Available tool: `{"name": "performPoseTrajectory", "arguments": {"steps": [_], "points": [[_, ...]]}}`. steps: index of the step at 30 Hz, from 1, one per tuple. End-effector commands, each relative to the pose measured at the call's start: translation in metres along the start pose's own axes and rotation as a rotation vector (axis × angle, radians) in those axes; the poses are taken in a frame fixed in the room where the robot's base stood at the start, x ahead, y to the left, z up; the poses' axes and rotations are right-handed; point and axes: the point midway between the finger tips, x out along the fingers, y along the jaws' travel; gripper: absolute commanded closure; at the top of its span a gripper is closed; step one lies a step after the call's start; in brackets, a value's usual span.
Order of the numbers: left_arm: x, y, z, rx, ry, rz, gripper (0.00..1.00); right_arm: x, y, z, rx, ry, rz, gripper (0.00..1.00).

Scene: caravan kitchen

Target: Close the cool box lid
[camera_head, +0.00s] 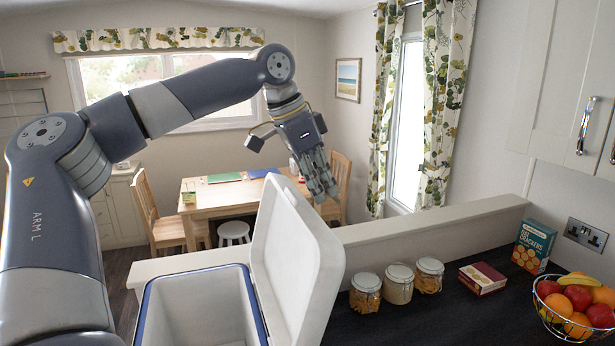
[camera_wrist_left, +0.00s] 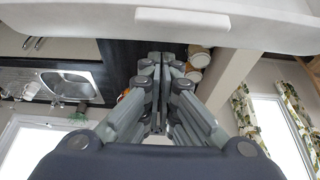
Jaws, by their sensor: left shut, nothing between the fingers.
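The cool box (camera_head: 200,309) stands open at the bottom of the head view, a white body with a blue rim and an empty-looking inside. Its white lid (camera_head: 296,262) is hinged on the right side and stands up, leaning to the right. In the left wrist view the shut fingers (camera_wrist_left: 158,130) point toward the counter, and a pale panel, likely the lid (camera_wrist_left: 240,28), crosses the top. My right gripper is not in view.
Three lidded jars (camera_head: 398,283), a small red box (camera_head: 481,278), a cracker box (camera_head: 533,246) and a wire fruit bowl (camera_head: 578,308) stand on the dark counter right of the lid. A low ledge (camera_head: 430,231) runs behind. A table (camera_head: 225,196) with chairs stands beyond.

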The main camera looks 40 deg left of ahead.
Motion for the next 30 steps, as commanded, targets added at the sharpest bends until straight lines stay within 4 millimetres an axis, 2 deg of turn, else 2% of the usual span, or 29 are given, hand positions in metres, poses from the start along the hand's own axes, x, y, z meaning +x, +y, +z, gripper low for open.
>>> {"name": "performPoseTrajectory", "arguments": {"steps": [1,6,22,30], "points": [[-0.012,0.0,0.004,0.0,0.012,0.0,1.0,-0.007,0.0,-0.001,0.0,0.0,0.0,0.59],[-0.02,-0.001,0.017,-0.001,0.009,-0.001,1.0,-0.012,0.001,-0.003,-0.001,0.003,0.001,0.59],[-0.022,-0.001,0.023,-0.002,0.01,-0.003,1.0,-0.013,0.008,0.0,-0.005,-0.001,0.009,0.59],[-0.03,-0.004,0.03,-0.009,0.095,-0.005,1.0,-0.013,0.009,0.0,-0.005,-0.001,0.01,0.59]]}}
